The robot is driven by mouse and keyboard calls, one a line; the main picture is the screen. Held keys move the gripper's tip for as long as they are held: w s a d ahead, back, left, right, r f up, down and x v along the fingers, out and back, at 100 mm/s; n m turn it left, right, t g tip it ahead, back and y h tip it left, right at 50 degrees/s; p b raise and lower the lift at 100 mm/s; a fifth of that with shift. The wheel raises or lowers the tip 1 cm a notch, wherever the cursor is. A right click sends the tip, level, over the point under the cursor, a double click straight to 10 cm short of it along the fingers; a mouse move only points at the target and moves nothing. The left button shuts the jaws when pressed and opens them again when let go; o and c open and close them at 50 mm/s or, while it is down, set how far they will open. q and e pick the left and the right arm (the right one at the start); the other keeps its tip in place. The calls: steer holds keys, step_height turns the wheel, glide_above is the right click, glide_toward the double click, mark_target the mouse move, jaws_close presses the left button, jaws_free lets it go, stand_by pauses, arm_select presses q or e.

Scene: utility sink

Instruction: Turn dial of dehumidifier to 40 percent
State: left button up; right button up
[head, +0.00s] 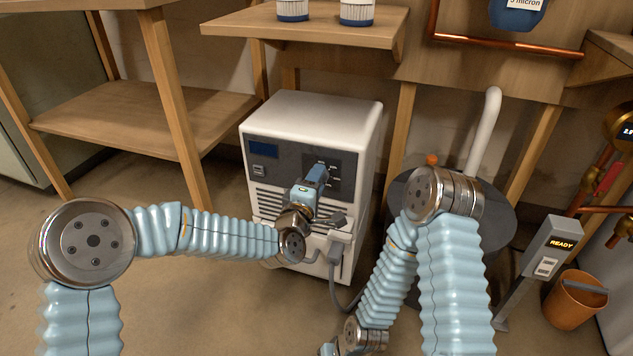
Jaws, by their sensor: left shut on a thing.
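The dehumidifier (313,112) is a white box on the floor with a dark front panel, a small blue display (263,148) and vent slots below. My left gripper (322,173) is at the right part of its front panel, where small pale dial marks show around the gripper's tip. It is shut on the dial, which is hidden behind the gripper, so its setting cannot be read.
A dark round lid (493,207) with a white pipe (484,130) stands right of the dehumidifier. A post with a READY display (553,247) and an orange-brown bucket (575,300) are further right. Wooden shelves (140,110) stand left. A grey hose (343,296) hangs in front.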

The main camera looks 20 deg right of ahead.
arm_select(q)
steer(key=shift+n, duration=0.4)
steer(key=o, duration=1.1)
steer(key=shift+c, duration=0.2)
steer(key=shift+s, duration=0.1)
steer(key=v, duration=1.3)
steer(key=shift+s+a+p, duration=0.2)
steer(key=shift+a+p, duration=0.05)
steer(key=shift+p, duration=0.1)
